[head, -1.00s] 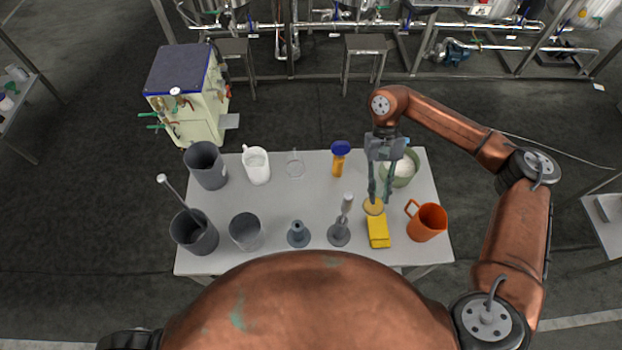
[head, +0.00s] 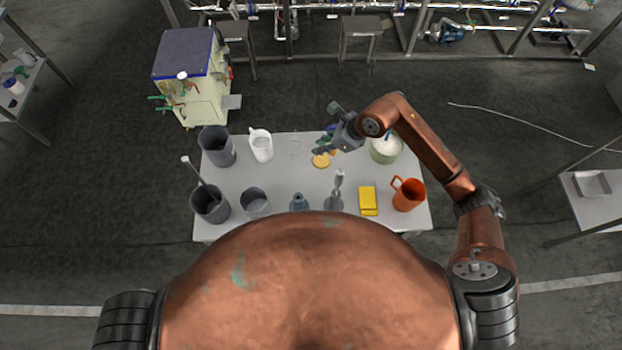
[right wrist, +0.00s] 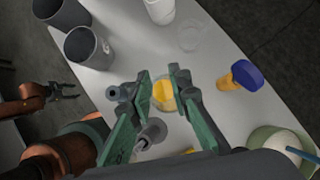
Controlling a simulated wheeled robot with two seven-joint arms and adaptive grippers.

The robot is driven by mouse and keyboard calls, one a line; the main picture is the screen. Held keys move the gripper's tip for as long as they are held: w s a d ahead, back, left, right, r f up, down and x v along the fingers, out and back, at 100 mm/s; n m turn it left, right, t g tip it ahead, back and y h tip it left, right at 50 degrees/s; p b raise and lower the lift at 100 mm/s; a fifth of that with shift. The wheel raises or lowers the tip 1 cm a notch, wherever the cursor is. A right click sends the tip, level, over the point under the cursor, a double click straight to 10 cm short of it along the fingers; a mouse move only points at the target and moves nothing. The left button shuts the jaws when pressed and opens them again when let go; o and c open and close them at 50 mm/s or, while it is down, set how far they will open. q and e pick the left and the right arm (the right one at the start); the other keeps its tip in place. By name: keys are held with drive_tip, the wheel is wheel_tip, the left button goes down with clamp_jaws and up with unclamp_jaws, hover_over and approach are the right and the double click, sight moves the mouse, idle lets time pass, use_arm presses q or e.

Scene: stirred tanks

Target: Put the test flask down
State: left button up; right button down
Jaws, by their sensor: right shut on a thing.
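The test flask, a clear vessel with yellow liquid (head: 321,160), shows left of my right gripper (head: 324,150) in the head view, above the back middle of the table. In the right wrist view the flask's yellow liquid (right wrist: 163,97) lies between the two green fingers of my right gripper (right wrist: 162,82), which is shut on it. I cannot tell whether its base touches the table. My left gripper (right wrist: 68,91) shows only at the left of the right wrist view, with its fingers apart and empty.
Close to the flask are a clear glass (head: 296,148) and a blue-capped orange bottle (right wrist: 240,76). A green bowl (head: 386,151), yellow block (head: 368,200) and orange jug (head: 408,196) stand at right. Grey containers (head: 216,147) stand at left. The table's middle (head: 285,176) is clear.

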drive_tip(key=shift+w+a+r+m+t, duration=0.15)
drive_tip(key=shift+r+m+t, duration=0.15)
drive_tip(key=shift+r+m, duration=0.3)
drive_tip(key=shift+w+r+h+p, duration=0.2)
drive_tip(key=shift+h+p, duration=0.1)
drive_tip(key=shift+w+f+m, duration=0.2)
drive_tip(key=shift+f+m, duration=0.05)
drive_tip(key=shift+m, duration=0.15)
use_arm(q)
drive_tip(key=r+p, duration=0.2)
drive_tip(key=r, duration=0.1)
drive_tip(key=r+p, duration=0.1)
drive_tip(key=shift+s+r, duration=0.2)
drive_tip(key=shift+s, duration=0.05)
use_arm(e)
wheel_tip(320, 180, down, 18)
drive_tip(key=shift+r, duration=0.25)
use_arm(q)
drive_tip(key=shift+f, duration=0.1)
use_arm(e)
drive_tip(key=shift+f, duration=0.15)
drive_tip(key=c, duration=1.8)
unclamp_jaws()
drive_tip(key=shift+o, duration=0.2)
